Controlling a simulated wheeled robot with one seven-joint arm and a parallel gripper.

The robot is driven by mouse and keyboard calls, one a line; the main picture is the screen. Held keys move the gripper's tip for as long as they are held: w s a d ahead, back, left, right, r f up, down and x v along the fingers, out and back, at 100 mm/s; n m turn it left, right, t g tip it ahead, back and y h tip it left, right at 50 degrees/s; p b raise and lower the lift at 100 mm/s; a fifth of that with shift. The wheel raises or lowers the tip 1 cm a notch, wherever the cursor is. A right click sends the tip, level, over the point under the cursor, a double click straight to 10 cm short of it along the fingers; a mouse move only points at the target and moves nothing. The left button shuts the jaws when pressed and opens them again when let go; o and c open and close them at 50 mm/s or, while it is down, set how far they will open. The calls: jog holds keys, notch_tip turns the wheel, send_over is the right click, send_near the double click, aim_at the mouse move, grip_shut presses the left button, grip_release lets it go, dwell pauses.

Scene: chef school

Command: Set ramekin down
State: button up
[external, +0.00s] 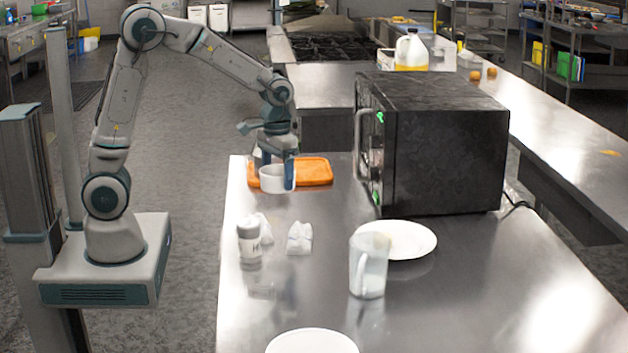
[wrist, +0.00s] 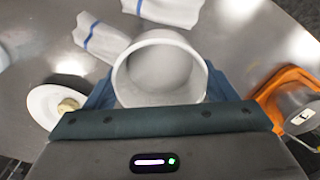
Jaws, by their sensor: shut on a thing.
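The white ramekin (external: 272,181) is between the two blue fingers of my gripper (external: 273,183), in front of the left part of an orange board. In the wrist view, the ramekin (wrist: 160,72) shows its open top and looks empty. One finger of my gripper (wrist: 158,90) is on each side of it, and the gripper is shut on it. The ramekin looks about upright. I cannot tell whether its base touches the steel table (external: 335,215) or hangs a little above it.
The orange board (external: 317,173) is close beside the ramekin. A white shaker (external: 249,242) and folded cloths (external: 299,238) stand nearer the camera. A black microwave (external: 445,140) is right. A pitcher (external: 368,268) and plate (external: 412,240) stand front right. Bare steel lies between ramekin and cloths.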

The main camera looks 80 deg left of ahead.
jog(key=s+d+b, duration=0.1)
jog(key=d+b, duration=0.1)
jog(key=d, duration=1.8)
jog(key=s+d+m+b, duration=0.1)
jog(key=s+d, duration=0.5)
jog(key=d, duration=0.3)
jog(key=s+d+m+b, duration=0.1)
jog(key=s+d, duration=0.5)
jog(key=d, duration=0.3)
jog(key=shift+n, duration=0.3)
jog(key=w+a+f, duration=0.2)
jog(key=w, duration=0.1)
jog(key=w+a+f+p, duration=0.1)
jog(key=w+a+f, duration=0.1)
jog(key=w, duration=0.1)
jog(key=w+a+f, duration=0.2)
jog(key=w, duration=0.1)
jog(key=shift+w+a+f, duration=0.1)
jog(key=shift+w+f, duration=0.15)
jog(key=shift+w+a+f+p, duration=0.1)
jog(key=shift+f+p, duration=0.1)
jog(key=shift+p, duration=0.1)
jog(key=shift+f, duration=1.95)
